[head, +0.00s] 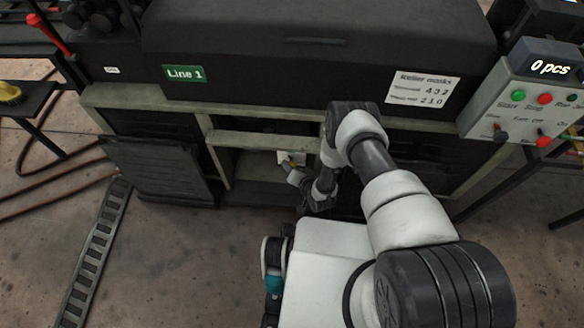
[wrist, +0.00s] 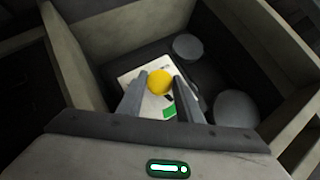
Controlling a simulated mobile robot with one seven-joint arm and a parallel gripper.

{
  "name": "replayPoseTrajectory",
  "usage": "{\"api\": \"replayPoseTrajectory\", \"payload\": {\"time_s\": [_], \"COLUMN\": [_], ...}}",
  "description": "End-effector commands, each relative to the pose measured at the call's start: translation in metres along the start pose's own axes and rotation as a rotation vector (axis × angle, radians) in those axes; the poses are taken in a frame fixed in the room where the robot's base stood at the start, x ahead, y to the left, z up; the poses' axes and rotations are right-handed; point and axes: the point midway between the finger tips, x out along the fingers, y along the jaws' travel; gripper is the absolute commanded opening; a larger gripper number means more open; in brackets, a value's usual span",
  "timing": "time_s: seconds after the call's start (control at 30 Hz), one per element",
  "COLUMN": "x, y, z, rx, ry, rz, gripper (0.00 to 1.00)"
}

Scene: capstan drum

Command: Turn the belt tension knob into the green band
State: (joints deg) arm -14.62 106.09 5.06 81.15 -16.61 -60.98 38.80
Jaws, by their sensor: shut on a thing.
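The yellow belt tension knob (wrist: 159,83) sits on a white plate (wrist: 132,73) inside an open bay of the machine. My gripper (wrist: 161,77) has a finger on each side of the knob and is shut on it. A green band (wrist: 170,112) shows on the plate, below and to the right of the knob between the fingers. A dark mark shows near it, but I cannot tell whether it is the pointer. In the head view my gripper (head: 290,166) reaches into the bay, and the white plate (head: 284,156) is small and partly covered.
Pale frame walls (wrist: 75,60) close in the bay around my gripper. Two dark round parts lie to the right, one nearer (wrist: 236,108) and one farther (wrist: 188,47). In the head view a dark panel (head: 160,170) stands left of the bay. A control box (head: 530,95) is at the right.

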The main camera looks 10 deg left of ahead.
Motion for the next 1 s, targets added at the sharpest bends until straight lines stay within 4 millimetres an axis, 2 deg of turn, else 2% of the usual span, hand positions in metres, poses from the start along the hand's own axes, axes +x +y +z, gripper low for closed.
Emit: {"api": "replayPoseTrajectory", "payload": {"time_s": [0.3,0.33,0.4,1.0], "x": [0.0014,0.0014,0.0013,0.0005], "y": [-0.0010,-0.0010,-0.0009,-0.0039], "z": [-0.0026,-0.0026,-0.0023,-0.0005], "rx": [0.000,0.000,0.000,-0.047], "ry": [0.005,0.005,0.005,-0.001], "rz": [-0.002,-0.002,-0.002,0.039], "gripper": [0.10,0.37,0.49,0.50]}}
